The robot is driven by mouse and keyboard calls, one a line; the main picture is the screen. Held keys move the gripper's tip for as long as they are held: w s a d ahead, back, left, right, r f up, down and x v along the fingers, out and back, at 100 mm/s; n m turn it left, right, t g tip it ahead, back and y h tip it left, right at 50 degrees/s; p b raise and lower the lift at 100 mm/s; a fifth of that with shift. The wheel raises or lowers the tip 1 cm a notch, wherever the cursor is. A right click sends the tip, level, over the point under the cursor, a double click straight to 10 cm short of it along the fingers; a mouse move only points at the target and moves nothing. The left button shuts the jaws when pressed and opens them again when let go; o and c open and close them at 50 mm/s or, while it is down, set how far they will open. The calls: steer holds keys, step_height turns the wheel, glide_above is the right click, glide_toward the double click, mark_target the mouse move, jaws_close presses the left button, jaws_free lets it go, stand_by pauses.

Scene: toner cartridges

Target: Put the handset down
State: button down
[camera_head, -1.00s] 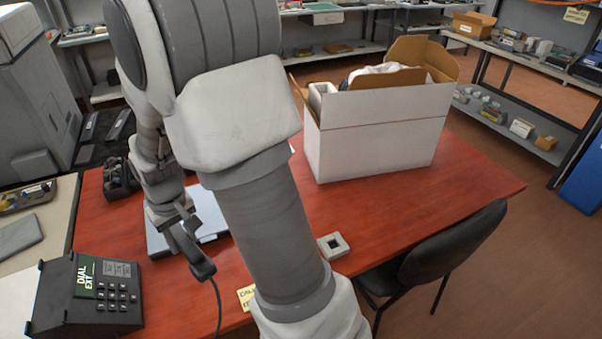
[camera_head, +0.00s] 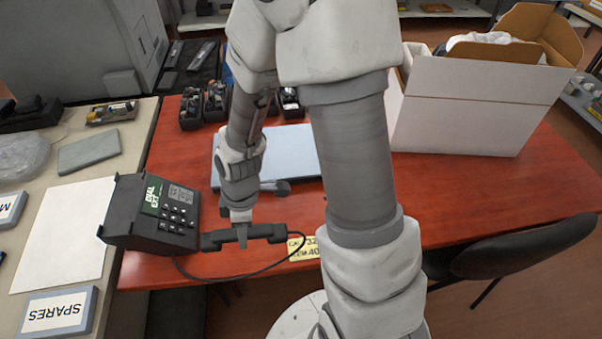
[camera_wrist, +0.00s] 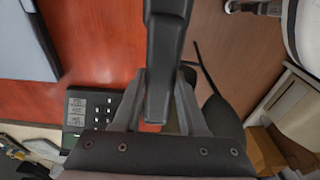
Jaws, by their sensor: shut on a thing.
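The black handset (camera_head: 270,233) is held in my gripper (camera_head: 241,238), which is shut around its middle. In the head view the handset lies roughly level, just right of the black desk phone (camera_head: 165,217). Its cord (camera_head: 250,272) loops below it near the table's front edge. The wrist view shows the handset (camera_wrist: 165,60) between my two fingers (camera_wrist: 155,105), with part of the phone (camera_wrist: 90,110) to the left. I cannot tell whether the handset touches the table. The phone's cradle is hard to make out.
A yellow note (camera_head: 303,248) lies right of the handset. A large white box (camera_head: 465,110) stands at the back right of the red table (camera_head: 500,200). A black chair (camera_head: 530,245) is in front.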

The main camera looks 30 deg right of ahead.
steer(key=w+d+f, duration=0.1)
steer(key=w+f, duration=0.1)
steer(key=w, duration=0.1)
steer(key=w+d+f, duration=0.2)
steer(key=w, duration=0.2)
steer(key=w+d+f, duration=0.1)
steer(key=w+f, duration=0.2)
steer(key=w, duration=0.1)
steer(key=shift+d, duration=0.2)
steer(key=shift+f+b, duration=0.45)
steer(key=shift+f, duration=1.7)
steer(key=shift+c, duration=2.2)
jaws_free()
steer(key=shift+r, duration=0.1)
